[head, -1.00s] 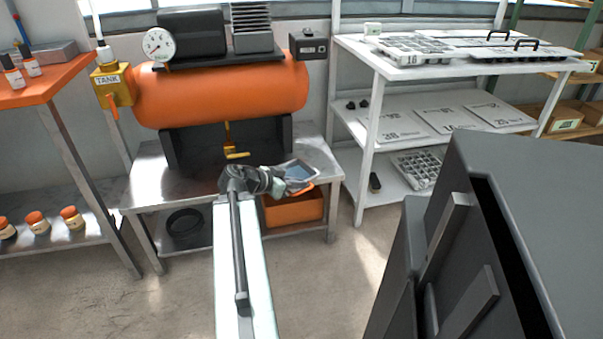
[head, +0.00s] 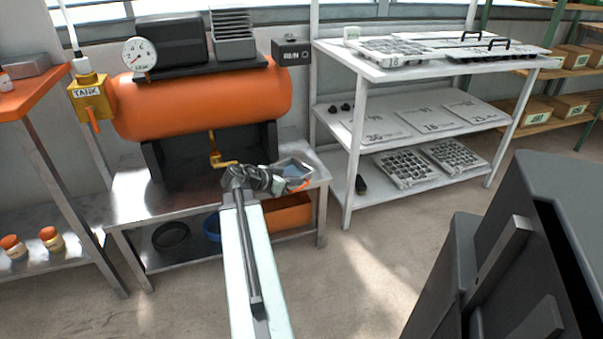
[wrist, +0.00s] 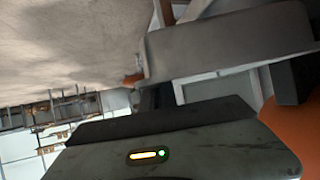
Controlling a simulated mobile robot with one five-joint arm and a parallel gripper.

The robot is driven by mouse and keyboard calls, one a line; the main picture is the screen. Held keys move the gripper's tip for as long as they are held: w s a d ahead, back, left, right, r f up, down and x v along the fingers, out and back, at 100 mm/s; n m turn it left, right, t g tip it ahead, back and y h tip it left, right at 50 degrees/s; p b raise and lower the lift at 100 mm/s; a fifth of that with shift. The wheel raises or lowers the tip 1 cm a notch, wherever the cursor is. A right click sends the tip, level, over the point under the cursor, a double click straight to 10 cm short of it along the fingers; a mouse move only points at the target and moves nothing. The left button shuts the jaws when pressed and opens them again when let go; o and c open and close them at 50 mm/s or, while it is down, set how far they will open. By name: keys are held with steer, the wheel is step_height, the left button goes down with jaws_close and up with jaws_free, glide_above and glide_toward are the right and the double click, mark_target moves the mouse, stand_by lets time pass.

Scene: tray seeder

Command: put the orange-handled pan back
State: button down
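The pan (head: 294,167) shows in the head view over the right end of the steel bench (head: 135,190). It is grey with a bluish inside, and an orange part (head: 301,185) shows at its near right edge. My gripper (head: 268,179) is right beside the pan, on its left, and overlaps it in the view. I cannot tell whether its fingers hold the pan. In the wrist view, a small orange piece (wrist: 133,77) shows beyond the dark housing with a lit indicator. The fingertips are not clear there.
An orange tank (head: 200,100) stands at the back of the bench. Below are an orange bin (head: 288,215), a blue item (head: 211,226) and a black ring (head: 171,236). A white rack (head: 345,190) with trays stands to the right. Bare floor lies in front.

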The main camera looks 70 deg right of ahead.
mark_target(300, 165)
steer(key=d, duration=0.3)
steer(key=w+d, duration=0.1)
steer(key=d, duration=0.2)
steer(key=d+f, duration=0.1)
steer(key=d, duration=0.2)
steer(key=shift+w+d+b, duration=0.15)
steer(key=shift+w+b, duration=0.25)
steer(key=shift+w+d, duration=0.1)
steer(key=shift+d, duration=0.5)
step_height(300, 165, down, 4)
steer(key=b, duration=0.4)
steer(key=shift+a+r, duration=0.1)
steer(key=shift+r, duration=0.15)
steer(key=shift+f, duration=0.25)
steer(key=c, duration=1.7)
jaws_free()
steer(key=shift+r, duration=0.1)
